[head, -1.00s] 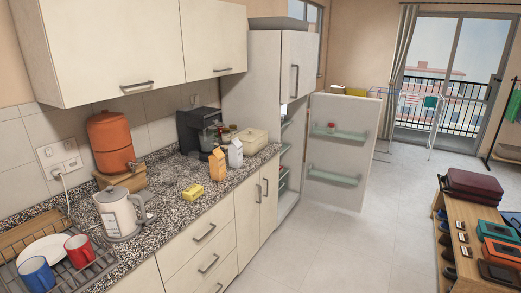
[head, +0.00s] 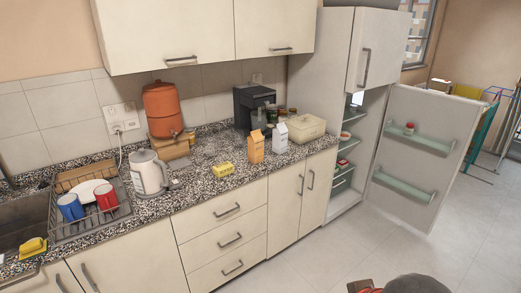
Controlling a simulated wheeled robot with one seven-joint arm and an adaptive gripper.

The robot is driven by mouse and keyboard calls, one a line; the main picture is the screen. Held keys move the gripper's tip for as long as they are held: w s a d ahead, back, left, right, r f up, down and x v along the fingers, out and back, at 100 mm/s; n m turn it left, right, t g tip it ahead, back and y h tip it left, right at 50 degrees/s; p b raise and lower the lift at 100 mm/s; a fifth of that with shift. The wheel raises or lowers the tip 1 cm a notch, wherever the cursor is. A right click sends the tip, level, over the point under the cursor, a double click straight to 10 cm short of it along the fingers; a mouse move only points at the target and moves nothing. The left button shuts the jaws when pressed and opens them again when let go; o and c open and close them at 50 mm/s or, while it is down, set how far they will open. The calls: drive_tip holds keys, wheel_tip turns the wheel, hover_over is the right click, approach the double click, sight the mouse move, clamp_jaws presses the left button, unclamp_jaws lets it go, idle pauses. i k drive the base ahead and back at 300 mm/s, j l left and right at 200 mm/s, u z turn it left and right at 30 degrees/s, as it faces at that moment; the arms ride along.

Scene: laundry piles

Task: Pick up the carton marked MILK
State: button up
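Two gable-top cartons stand upright on the speckled granite counter (head: 195,192). One is an orange carton (head: 257,147); the other is a white-grey carton (head: 280,138) just to its right and a little further back. The print on both is too small to read, so I cannot tell which is marked MILK.
A yellow packet (head: 226,169) lies left of the cartons. A coffee machine (head: 252,106) and a cream bread box (head: 299,127) stand behind and right. A kettle (head: 148,174) and dish rack (head: 92,225) are left. The fridge door (head: 419,150) stands open. The floor (head: 340,245) before the drawers is clear.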

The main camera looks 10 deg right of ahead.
sight(280, 135)
drive_tip(key=i+z, duration=0.3)
drive_tip(key=z, duration=0.15)
drive_tip(key=i+j+z, duration=0.15)
drive_tip(key=z, duration=0.3)
drive_tip(key=i+j+z, duration=0.35)
drive_tip(key=i+j, duration=1.3)
